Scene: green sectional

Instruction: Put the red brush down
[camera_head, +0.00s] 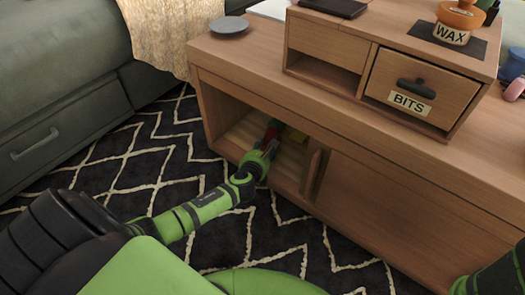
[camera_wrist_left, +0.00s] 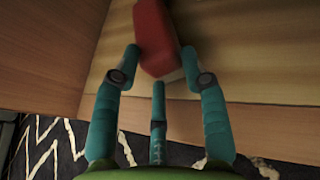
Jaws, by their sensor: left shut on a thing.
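The red brush (camera_head: 271,131) is in the open compartment of the wooden cabinet (camera_head: 380,180). My left gripper (camera_head: 266,148) reaches into this compartment and is shut on the near end of the brush. In the left wrist view the red brush (camera_wrist_left: 153,35) lies between the teal fingers of my left gripper (camera_wrist_left: 160,62) and points away from me over the pale wooden compartment floor. I cannot tell whether it touches the floor. My right gripper is out of view; only part of my right arm shows at the lower right.
A sliding door (camera_head: 316,172) edges the compartment on the right. A yellowish item (camera_head: 298,135) sits inside, partly hidden. The cabinet top holds a grey dish (camera_head: 229,25) and a drawer box labelled BITS (camera_head: 408,85). A green sofa (camera_head: 60,75) stands left; a patterned rug (camera_head: 120,155) covers the floor.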

